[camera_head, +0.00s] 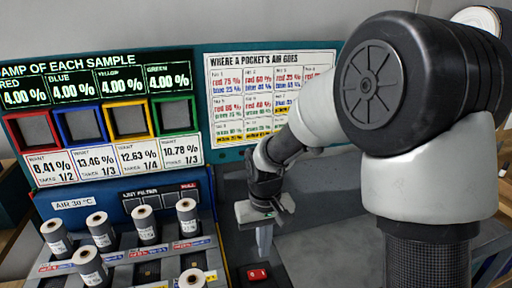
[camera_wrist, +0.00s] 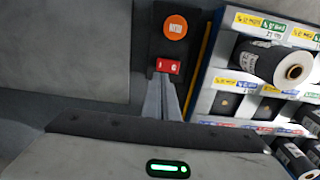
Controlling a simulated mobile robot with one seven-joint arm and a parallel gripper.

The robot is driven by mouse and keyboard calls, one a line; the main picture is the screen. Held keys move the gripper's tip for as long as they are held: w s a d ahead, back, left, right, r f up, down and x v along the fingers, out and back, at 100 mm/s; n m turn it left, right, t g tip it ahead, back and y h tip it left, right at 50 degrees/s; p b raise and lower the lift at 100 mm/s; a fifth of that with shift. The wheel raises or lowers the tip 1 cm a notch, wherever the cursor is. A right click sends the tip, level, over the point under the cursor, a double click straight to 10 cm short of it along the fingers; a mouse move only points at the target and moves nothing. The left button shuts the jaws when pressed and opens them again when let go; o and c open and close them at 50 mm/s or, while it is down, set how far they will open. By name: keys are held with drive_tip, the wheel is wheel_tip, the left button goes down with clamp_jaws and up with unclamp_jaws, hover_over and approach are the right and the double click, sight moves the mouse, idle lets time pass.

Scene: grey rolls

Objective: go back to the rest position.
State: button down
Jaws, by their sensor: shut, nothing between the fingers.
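My gripper (camera_head: 264,254) hangs pointing down over the dark panel to the right of the rack of rolls. Its fingers are together with nothing between them. In the wrist view the closed fingers (camera_wrist: 168,88) reach toward a small red switch (camera_wrist: 168,66), which also shows in the head view (camera_head: 257,273) just below the fingertips. I cannot tell whether the tips touch the switch. My arm comes in from the right, with its large joint high in the head view.
Several grey rolls (camera_head: 145,224) stand in a labelled rack (camera_wrist: 216,105) beside the gripper. Behind it is a display panel (camera_head: 100,62) with four coloured frames and percentages, and a printed chart (camera_head: 262,95). An orange round button (camera_wrist: 175,27) lies beyond the switch. A bare grey surface (camera_wrist: 85,50) is open beside the panel.

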drive_tip(key=s+d+r+m+t+p, duration=0.1)
drive_tip(key=s+d+r+p, duration=0.2)
drive_tip(key=r, duration=0.7)
drive_tip(key=s+d+r+m+t+p, duration=0.1)
drive_tip(key=s+d+r+p, duration=0.3)
drive_tip(key=s+r, duration=0.4)
drive_tip(key=s+d+r+m+t+p, duration=0.1)
drive_tip(key=s+d+r+t+p, duration=0.2)
drive_tip(key=r, duration=0.8)
drive_tip(key=shift+s+d+r, duration=0.35)
drive_tip(key=shift+s+d, duration=0.7)
drive_tip(key=shift+s, duration=0.2)
